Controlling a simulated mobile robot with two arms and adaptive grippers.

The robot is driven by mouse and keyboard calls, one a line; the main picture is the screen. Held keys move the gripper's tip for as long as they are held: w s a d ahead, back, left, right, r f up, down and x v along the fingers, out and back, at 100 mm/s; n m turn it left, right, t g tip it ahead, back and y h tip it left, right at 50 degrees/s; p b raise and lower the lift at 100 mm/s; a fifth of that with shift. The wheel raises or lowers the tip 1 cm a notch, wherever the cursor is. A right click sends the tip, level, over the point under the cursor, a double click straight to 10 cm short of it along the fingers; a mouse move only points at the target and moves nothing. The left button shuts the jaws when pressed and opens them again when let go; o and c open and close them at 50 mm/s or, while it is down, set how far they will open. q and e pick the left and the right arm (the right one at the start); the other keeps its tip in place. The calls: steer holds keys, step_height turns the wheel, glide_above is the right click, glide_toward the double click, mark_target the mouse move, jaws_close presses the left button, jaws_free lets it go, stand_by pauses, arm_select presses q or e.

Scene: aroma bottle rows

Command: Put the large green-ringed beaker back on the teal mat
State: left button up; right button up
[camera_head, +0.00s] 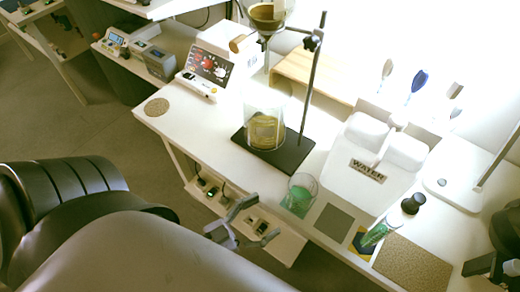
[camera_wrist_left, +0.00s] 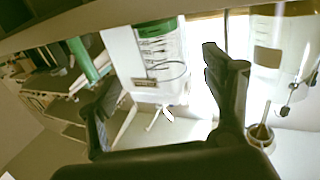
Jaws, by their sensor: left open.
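The large green-ringed beaker (camera_head: 300,195) is clear glass with green at its bottom. It stands upright on the white bench near the front edge, just left of a grey-green mat (camera_head: 334,222) that looks like the teal mat. My left gripper (camera_head: 266,216) is open and empty, to the left of the beaker and apart from it. In the left wrist view, the beaker (camera_wrist_left: 158,52) shows upside down beyond the open fingers (camera_wrist_left: 160,70). A dark shape at the lower right edge looks like my right gripper (camera_head: 485,264); its jaws are unclear.
A slim green-marked glass (camera_head: 375,235) stands by a blue and yellow mat (camera_head: 361,244). A brown mat (camera_head: 412,262) lies to the right. A black stand base (camera_head: 285,155) with a rod and a large vessel (camera_head: 265,125) is behind the beaker. The WATER container (camera_head: 367,185) stands behind the mats.

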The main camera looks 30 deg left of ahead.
arm_select(q)
steer(key=shift+s, duration=0.1)
steer(key=s+a+f+g+y, duration=0.2)
steer(key=f, duration=0.8)
steer(key=s+a+f+n+g+y, duration=0.1)
steer(key=a+f+g+y, duration=0.15)
steer(key=f, duration=0.75)
steer(key=s+a+f+g+y, duration=0.1)
steer(key=s+a+f+g, duration=0.15)
steer(key=f, duration=0.65)
steer(key=s+f+n+g+y, duration=0.1)
steer(key=s+f+g+y, duration=0.1)
steer(key=s+f+g, duration=0.6)
steer(key=s+f, duration=0.6)
steer(key=s, duration=0.1)
steer(key=shift+s+f, duration=0.15)
steer(key=shift+f, duration=0.1)
